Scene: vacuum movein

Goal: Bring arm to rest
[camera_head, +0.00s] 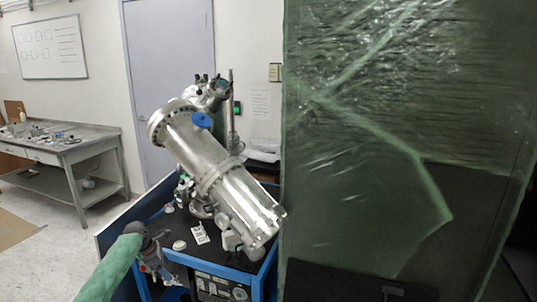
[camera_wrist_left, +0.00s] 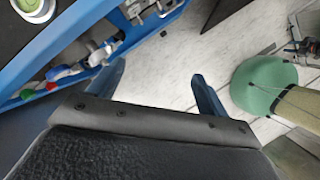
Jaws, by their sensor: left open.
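My left arm, in a green sleeve, comes in from the bottom left of the head view. Its gripper (camera_head: 158,268) is small there, beside the front left of the blue-framed cart (camera_head: 185,258). In the left wrist view, the two blue fingers of this gripper (camera_wrist_left: 160,88) stand wide apart. Nothing is between them except the pale tiled floor (camera_wrist_left: 160,72) lower down. The blue cart frame (camera_wrist_left: 75,35) passes close to the left finger in that view. My right gripper is in neither view.
A large metal vacuum vessel (camera_head: 215,170) stands tilted on the cart's black top. A tall panel wrapped in green-tinted film (camera_head: 360,180) blocks the right side. A steel workbench (camera_head: 75,145) stands at the far left. The floor (camera_head: 45,208) between bench and cart is open.

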